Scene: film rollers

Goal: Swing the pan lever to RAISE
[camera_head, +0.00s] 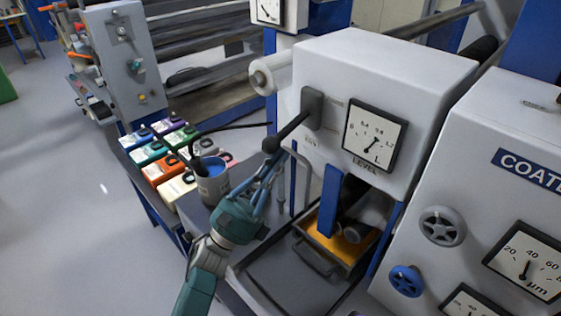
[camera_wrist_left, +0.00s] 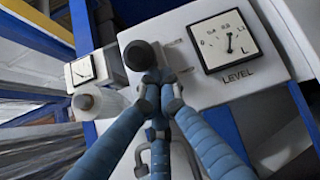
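The pan lever (camera_head: 296,123) is a dark rod with a ball knob, on a dark plate on the white machine housing. It slants down and left toward me. Small labels by its plate are too small to read. In the left wrist view the knob (camera_wrist_left: 141,55) is just beyond the fingertips. My left gripper (camera_head: 278,157) is below and beside the knob. Its blue fingers (camera_wrist_left: 160,92) converge with tips close together and nothing seen between them; whether they touch the knob is unclear. An orange pan (camera_head: 335,243) sits under the rollers. My right gripper is out of view.
The LEVEL gauge (camera_head: 375,138) is right of the lever. A white roller end (camera_head: 268,76) sticks out at upper left. A grey pot (camera_head: 212,182) with blue contents and several coloured containers (camera_head: 165,174) stand left of my arm. Handwheels (camera_head: 442,226) are at right.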

